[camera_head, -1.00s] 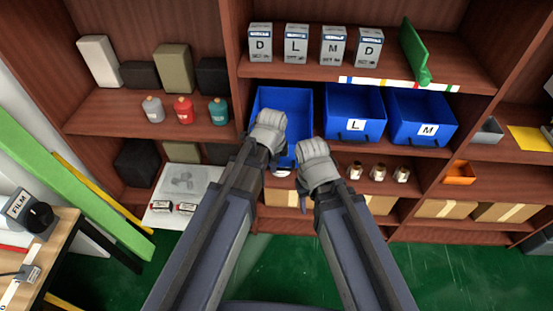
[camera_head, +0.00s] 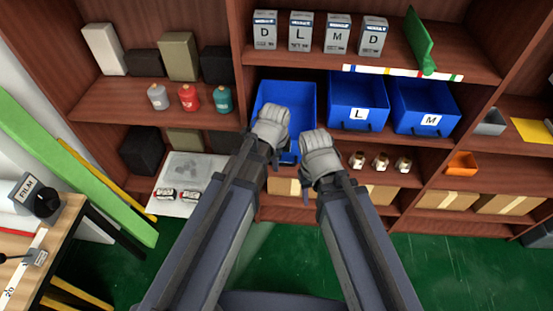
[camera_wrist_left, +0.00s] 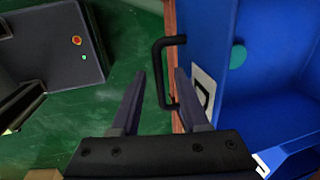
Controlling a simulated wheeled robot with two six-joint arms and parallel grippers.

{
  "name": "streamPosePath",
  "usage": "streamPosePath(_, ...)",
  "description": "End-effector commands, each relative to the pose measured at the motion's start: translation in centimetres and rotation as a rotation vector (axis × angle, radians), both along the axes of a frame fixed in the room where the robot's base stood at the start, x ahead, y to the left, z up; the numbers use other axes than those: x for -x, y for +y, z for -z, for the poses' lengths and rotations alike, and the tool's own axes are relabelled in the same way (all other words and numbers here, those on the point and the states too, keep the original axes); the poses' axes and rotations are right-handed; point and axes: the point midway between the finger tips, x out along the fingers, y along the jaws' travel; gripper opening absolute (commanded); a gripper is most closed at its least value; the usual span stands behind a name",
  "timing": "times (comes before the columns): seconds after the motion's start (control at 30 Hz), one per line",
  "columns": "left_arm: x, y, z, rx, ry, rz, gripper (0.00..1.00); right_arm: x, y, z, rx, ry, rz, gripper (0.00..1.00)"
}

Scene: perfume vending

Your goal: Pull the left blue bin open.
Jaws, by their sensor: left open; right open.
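The left blue bin (camera_head: 298,93) is on the middle shelf and reaches further out than its two neighbours. Its open inside shows in the left wrist view (camera_wrist_left: 275,80), with a small teal round thing in it. Its black handle (camera_wrist_left: 164,72) stands between the two fingers of my left gripper (camera_wrist_left: 158,85), which is open. A pale label with a dark mark is on the bin's front, partly behind a finger. In the head view my left gripper (camera_head: 271,125) covers part of the bin. My right gripper (camera_head: 319,155), open, is just right of the bin's front; its fingertips are hard to see.
Blue bins marked L (camera_head: 345,88) and M (camera_head: 412,92) stand to the right. Small jars (camera_head: 381,162) and cardboard boxes (camera_head: 448,199) are below. Lettered boxes (camera_head: 300,32) stand above. A green floor (camera_head: 430,270) lies in front, and a wooden table (camera_head: 62,225) is at left.

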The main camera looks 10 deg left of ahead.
Motion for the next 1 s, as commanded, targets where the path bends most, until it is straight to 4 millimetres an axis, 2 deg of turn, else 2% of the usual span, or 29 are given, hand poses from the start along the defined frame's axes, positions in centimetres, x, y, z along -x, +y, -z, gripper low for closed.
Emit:
streamPosePath(0.17, 0.0, 0.0, -0.1, 0.000, 0.000, 0.000, 0.45, 0.0, 0.0, -0.1, 0.000, 0.000, 0.000, 0.50)
streamPosePath(0.37, 0.2, 0.0, -1.2, 0.000, 0.000, 0.000, 0.45, 0.0, 0.0, -1.2, 0.000, 0.000, 0.000, 0.50)
streamPosePath(0.8, 1.2, 0.0, -6.8, 0.000, 0.000, 0.000, 0.45, 0.0, 0.0, -6.8, 0.000, 0.000, 0.000, 0.50)
streamPosePath(1.0, 1.4, 0.0, -7.8, 0.000, 0.000, 0.000, 0.45, 0.0, 0.0, -7.8, 0.000, 0.000, -0.001, 0.50)
